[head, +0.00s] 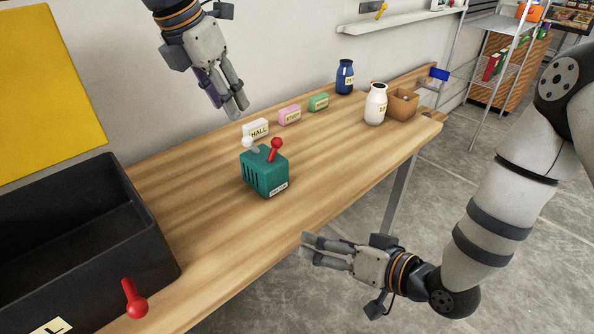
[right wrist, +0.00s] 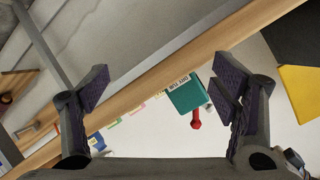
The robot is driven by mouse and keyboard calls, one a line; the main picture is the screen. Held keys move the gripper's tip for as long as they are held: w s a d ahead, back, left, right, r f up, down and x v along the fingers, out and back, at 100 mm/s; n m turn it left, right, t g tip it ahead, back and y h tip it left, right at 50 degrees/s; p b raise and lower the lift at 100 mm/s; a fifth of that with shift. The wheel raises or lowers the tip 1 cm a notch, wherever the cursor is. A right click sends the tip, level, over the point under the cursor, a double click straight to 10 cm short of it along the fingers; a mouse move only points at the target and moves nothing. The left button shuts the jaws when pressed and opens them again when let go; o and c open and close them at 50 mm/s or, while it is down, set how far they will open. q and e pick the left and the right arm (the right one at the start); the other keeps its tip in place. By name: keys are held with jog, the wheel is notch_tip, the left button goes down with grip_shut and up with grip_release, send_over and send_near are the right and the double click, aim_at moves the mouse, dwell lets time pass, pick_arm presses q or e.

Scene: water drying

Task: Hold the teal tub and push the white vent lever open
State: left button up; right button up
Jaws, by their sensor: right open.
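The teal tub (head: 262,178) stands upright on the wooden table, with slots in its side and a label low on its front. On its top are the white vent lever (head: 249,143) and a red lever (head: 275,150). My left gripper (head: 228,108) hangs above and behind the tub, apart from it; its finger gap is unclear. My right gripper (head: 309,250) is open and empty off the table's front edge, lower right of the tub.
A black bin (head: 150,245) with a red lever (head: 134,299) fills the left end. A blue jar (head: 345,77), white jar (head: 376,104) and cardboard box (head: 403,103) are farther right. Table front right is clear.

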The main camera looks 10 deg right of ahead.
jog(key=w+r+t+y, duration=0.2)
jog(key=w+r, duration=0.2)
jog(key=r, duration=0.3)
jog(key=n+g+h, duration=0.2)
jog(key=n, duration=0.5)
send_near(262, 165)
jog(key=f, duration=0.1)
jog(key=w+f, duration=0.1)
jog(key=shift+w+d+f, duration=0.1)
jog(key=shift+d+f, duration=0.2)
jog(key=shift+d, duration=0.1)
jog(key=shift+w+r+t, duration=0.15)
jog(key=shift+w+t, duration=0.1)
jog(key=shift+t, duration=0.05)
jog(key=shift+w+a, duration=0.25)
jog(key=shift+w, duration=0.05)
jog(key=x, duration=1.1)
jog(key=shift+w+f, duration=0.15)
jog(key=shift+f, duration=0.1)
